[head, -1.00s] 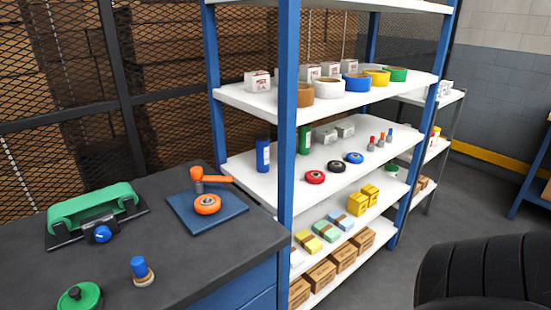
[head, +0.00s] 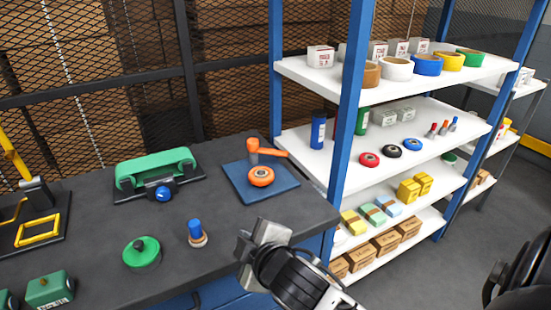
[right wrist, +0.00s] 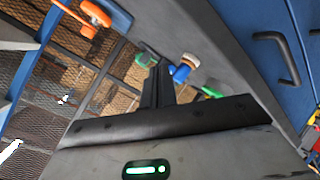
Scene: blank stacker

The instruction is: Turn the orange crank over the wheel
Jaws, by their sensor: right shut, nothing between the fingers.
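The orange crank (head: 264,150) stands on a blue square plate (head: 239,184) on the dark bench, its arm pointing right. The orange wheel (head: 261,177) with a metal hub lies on the same plate, just in front of the crank; the crank's arm is behind the wheel, not over it. Orange parts also show at the upper left of the right wrist view (right wrist: 96,13). My right gripper (head: 250,247) is shut and empty, near the bench's front edge, in front of the plate and apart from it. In the right wrist view its fingers (right wrist: 158,75) are together. My left gripper is not in view.
A blue-topped stamp (head: 195,233) and a round green piece (head: 141,252) stand left of my right gripper. A green roller device (head: 155,170) sits behind them. A blue shelf post (head: 349,130) and loaded shelves rise right of the plate. Bare bench lies between gripper and plate.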

